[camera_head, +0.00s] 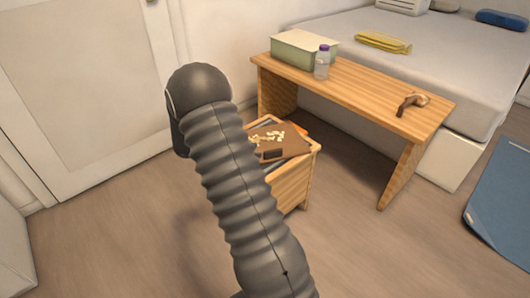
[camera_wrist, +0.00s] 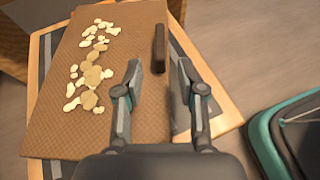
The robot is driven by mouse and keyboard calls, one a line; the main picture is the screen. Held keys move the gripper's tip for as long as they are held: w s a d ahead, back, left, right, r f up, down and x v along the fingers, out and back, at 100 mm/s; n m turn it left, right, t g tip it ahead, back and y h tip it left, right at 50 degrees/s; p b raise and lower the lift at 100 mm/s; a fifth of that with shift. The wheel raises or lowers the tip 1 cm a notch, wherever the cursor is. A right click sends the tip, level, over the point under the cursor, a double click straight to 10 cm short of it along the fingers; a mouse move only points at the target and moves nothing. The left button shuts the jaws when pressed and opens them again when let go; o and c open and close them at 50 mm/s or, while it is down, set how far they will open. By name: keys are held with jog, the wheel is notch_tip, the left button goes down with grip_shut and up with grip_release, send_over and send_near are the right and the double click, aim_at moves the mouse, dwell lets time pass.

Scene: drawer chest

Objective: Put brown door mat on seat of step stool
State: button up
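A brown mat (camera_head: 296,146) lies on top of a wooden box-like piece (camera_head: 292,187); I cannot tell whether this is the step stool. In the wrist view the textured mat (camera_wrist: 48,118) lies over its pale wooden rim (camera_wrist: 222,105) and dark top. Several pale and tan pebble-like pieces (camera_wrist: 91,75) and a dark brown bar (camera_wrist: 159,48) are on the mat. My gripper (camera_wrist: 159,72) is open, its fingers apart over the mat's right part, with the bar just ahead between them. I cannot tell whether they touch the mat. In the head view my arm hides my gripper.
A wooden table (camera_head: 350,92) behind carries a green box (camera_head: 300,50), a bottle (camera_head: 321,65) and a hammer-like tool (camera_head: 412,102). A bed (camera_head: 470,62) is beyond. A teal-edged dark object (camera_wrist: 262,140) is close on the right. Floor at front right is clear.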

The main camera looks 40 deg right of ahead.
jog(key=v, duration=0.4)
jog(key=shift+s, duration=0.1)
jog(key=shift+s+a+r, duration=0.1)
jog(key=shift+a+r, duration=0.05)
jog(key=shift+r, duration=0.2)
jog(key=s+a+r+m+t+y, duration=0.5)
jog(key=s+a+r, duration=0.4)
jog(key=s+a, duration=0.2)
jog(key=s+a+r+m+t+y, duration=0.4)
jog(key=s+a+r+m+y, duration=0.3)
jog(key=s, duration=0.9)
jog(key=a+r+m, duration=0.2)
jog(key=a, duration=0.2)
jog(key=shift+t+y, duration=0.4)
jog(key=shift+r, duration=0.15)
